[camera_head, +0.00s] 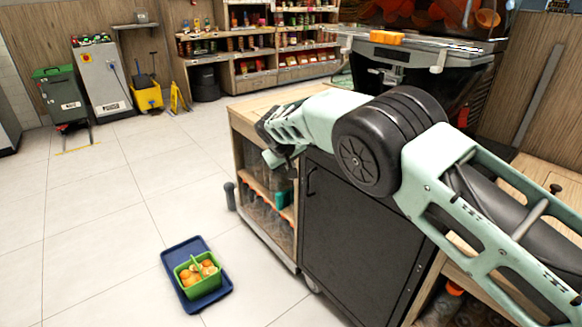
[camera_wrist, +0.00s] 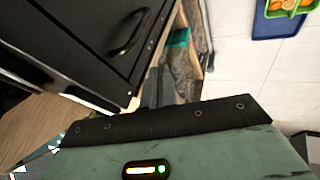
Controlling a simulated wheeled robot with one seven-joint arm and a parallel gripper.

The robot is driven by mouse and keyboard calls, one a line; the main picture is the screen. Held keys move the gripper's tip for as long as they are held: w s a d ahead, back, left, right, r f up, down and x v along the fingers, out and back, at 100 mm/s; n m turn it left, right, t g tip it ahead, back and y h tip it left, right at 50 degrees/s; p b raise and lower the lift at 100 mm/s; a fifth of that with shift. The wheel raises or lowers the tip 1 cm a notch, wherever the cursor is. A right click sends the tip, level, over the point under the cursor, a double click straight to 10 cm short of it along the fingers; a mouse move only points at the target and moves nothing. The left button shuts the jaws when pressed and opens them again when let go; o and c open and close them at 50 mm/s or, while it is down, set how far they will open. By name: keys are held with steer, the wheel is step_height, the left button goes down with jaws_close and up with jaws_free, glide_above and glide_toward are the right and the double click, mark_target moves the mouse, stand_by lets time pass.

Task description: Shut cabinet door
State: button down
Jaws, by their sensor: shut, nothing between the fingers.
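The black cabinet door (camera_head: 355,235) is upright on the front of the wooden counter unit in the head view. Its handle (camera_head: 311,182) is near its upper left edge. The door looks flush or nearly so; I cannot tell whether it is fully shut. In the wrist view the door (camera_wrist: 75,45) and its dark handle (camera_wrist: 128,33) are at the upper left. My gripper (camera_head: 272,158) is left of the door's upper left corner, by the open shelf. Its fingers (camera_wrist: 160,88) are shut and empty, apart from the handle. My arm hides part of the door's top.
Open shelves (camera_head: 265,205) with bottles are left of the door. A blue tray (camera_head: 218,293) with a green basket of oranges (camera_head: 197,270) lies on the floor. A juicer machine (camera_head: 410,70) stands behind the arm. The tiled floor at left is largely clear.

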steer(key=w+a+v, duration=0.1)
steer(key=v, duration=0.8)
steer(key=s+d+r+g+y, duration=0.1)
steer(key=s+d+r+g, duration=0.2)
steer(key=s, duration=0.4)
steer(key=s+d+r+n+g+p, duration=0.1)
steer(key=s+d, duration=0.5)
steer(key=s, duration=0.7)
steer(key=s+d+r+g+y, duration=0.1)
steer(key=s+d, duration=0.5)
steer(key=s, duration=0.8)
steer(key=s+d+r+n+g+p, duration=0.1)
steer(key=s+d, duration=0.5)
steer(key=s, duration=0.7)
step_height(320, 180, up, 17)
steer(key=p, duration=1.6)
steer(key=shift+w+m+p, duration=0.25)
steer(key=shift+m+p, duration=0.05)
steer(key=shift+r, duration=0.1)
